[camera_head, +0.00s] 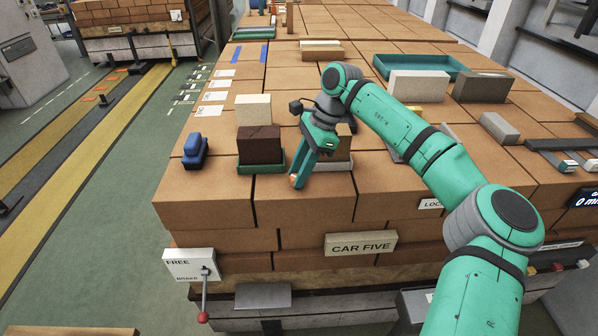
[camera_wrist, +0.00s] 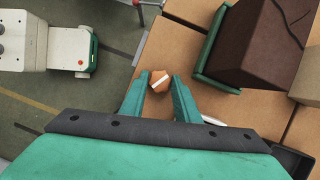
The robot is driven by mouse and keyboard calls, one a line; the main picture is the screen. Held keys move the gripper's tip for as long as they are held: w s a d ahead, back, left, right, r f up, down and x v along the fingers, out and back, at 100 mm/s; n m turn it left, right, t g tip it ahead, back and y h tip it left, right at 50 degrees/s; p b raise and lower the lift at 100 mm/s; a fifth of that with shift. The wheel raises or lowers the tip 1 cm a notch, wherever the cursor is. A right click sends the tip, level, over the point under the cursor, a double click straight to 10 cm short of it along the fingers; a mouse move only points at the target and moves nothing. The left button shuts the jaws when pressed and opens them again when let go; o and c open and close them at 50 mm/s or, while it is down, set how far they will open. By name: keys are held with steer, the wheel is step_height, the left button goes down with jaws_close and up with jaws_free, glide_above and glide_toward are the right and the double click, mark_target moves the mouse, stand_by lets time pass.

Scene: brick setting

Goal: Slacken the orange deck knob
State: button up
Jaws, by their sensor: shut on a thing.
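The orange deck knob (camera_wrist: 158,81) shows in the wrist view with a white bar across its top. It sits on the brown brick deck (camera_wrist: 178,46). My gripper (camera_wrist: 159,87) points down over it, with one green finger on each side, shut on the knob. In the head view my gripper (camera_head: 297,180) reaches down near the front edge of the deck, and a small part of the orange knob (camera_head: 293,180) shows at the fingertips. The fingers hide most of the knob there.
A dark brown block (camera_head: 260,145) in a green tray (camera_head: 262,170) stands just left of my gripper. A blue object (camera_head: 195,150) lies farther left. A brake lever (camera_head: 204,292) hangs below the FREE sign (camera_head: 190,264). The deck's front edge is close.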

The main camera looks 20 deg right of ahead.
steer(key=n+g, duration=0.1)
steer(key=n, duration=0.1)
steer(key=n+g, duration=0.1)
steer(key=n, duration=0.2)
steer(key=shift+w+d+h, duration=0.1)
steer(key=shift+d+h, duration=0.05)
steer(key=shift+h, duration=0.15)
steer(key=shift+n, duration=0.4)
steer(key=o, duration=1)
steer(key=shift+w, duration=0.1)
steer(key=shift+o, duration=0.2)
steer(key=v, duration=1)
steer(key=shift+r, duration=0.35)
steer(key=shift+w, duration=0.15)
